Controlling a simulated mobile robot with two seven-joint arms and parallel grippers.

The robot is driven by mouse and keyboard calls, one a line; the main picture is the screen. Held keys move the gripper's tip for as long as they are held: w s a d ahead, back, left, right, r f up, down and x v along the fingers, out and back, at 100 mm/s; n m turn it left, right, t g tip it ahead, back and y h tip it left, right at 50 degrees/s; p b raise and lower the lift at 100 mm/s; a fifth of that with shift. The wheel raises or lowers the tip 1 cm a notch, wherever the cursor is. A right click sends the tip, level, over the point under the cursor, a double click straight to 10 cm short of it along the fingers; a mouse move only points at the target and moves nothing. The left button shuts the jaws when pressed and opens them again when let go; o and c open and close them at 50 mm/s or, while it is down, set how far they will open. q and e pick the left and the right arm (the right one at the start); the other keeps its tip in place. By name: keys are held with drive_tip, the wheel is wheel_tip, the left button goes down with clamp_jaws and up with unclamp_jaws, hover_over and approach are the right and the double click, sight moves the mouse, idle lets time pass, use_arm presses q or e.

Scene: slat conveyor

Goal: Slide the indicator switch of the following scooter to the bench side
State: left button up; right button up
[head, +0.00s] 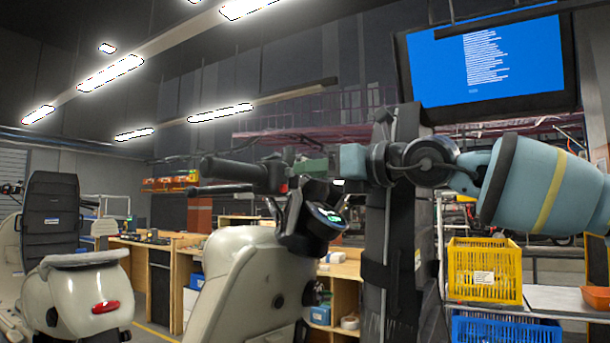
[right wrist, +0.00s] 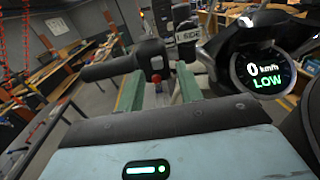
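A cream scooter (head: 235,285) stands in the middle of the head view, with black handlebars and a lit round display (head: 325,216). In the right wrist view the display (right wrist: 263,72) reads 0 km/h LOW. My right gripper (head: 300,166) is at its handlebar, beside the black grip (head: 230,169). In the right wrist view its two green fingers (right wrist: 158,84) are apart, with a small red-tipped switch (right wrist: 157,87) on the black control housing (right wrist: 152,58) showing between them. Contact between fingers and switch cannot be told. My left gripper is out of view.
Another scooter (head: 85,295) with a red tail light stands at the left. Wooden benches (head: 185,255) run behind. A yellow crate (head: 485,270) and a blue crate (head: 505,328) are at the right.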

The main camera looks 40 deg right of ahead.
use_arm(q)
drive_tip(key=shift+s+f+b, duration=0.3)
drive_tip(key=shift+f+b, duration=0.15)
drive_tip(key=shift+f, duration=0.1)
use_arm(e)
drive_tip(key=shift+v, duration=2.5)
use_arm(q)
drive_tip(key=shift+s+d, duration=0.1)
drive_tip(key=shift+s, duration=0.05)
